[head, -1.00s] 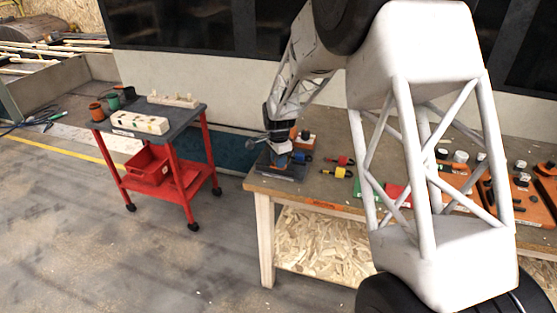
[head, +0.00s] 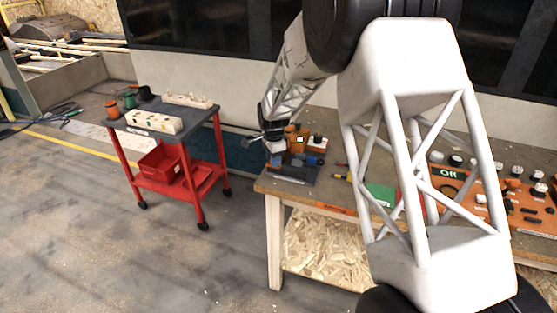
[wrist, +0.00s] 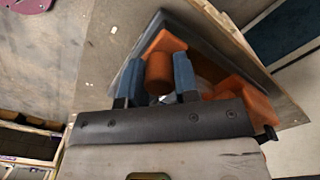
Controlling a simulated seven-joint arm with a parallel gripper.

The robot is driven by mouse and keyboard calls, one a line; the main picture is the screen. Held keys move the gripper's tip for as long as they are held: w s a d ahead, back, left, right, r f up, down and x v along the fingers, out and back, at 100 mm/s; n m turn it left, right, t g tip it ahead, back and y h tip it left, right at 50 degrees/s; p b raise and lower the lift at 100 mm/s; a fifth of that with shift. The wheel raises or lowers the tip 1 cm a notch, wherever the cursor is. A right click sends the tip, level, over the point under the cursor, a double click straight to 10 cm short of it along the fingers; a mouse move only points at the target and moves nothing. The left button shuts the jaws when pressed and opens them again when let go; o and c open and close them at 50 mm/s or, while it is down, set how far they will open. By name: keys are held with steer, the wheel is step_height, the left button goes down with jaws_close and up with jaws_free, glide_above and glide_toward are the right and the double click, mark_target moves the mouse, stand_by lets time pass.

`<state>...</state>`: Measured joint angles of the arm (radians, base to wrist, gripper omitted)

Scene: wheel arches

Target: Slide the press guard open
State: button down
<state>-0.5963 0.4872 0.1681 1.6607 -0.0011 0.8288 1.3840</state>
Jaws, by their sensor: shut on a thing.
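The press stands at the near left corner of the wooden workbench, with a dark base plate (head: 292,174) and orange parts (head: 297,143). My gripper (head: 275,146) is low over the left side of this plate in the head view. In the wrist view, my gripper's two blue fingers (wrist: 158,82) stand either side of an orange cylindrical knob (wrist: 159,70) and are shut on it. An orange block (wrist: 165,42) lies just beyond the knob, and another orange part (wrist: 245,95) is to the right. I cannot tell how far the guard stands open.
A red cart (head: 165,180) stands to the left, with open floor between. My own arm hides part of the bench.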

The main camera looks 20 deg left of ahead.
steer(key=shift+a, duration=0.2)
steer(key=c, duration=0.8)
jaws_free()
steer(key=shift+c, duration=0.2)
steer(key=shift+r, duration=0.1)
steer(key=shift+r, duration=3.85)
steer(key=shift+d, duration=0.1)
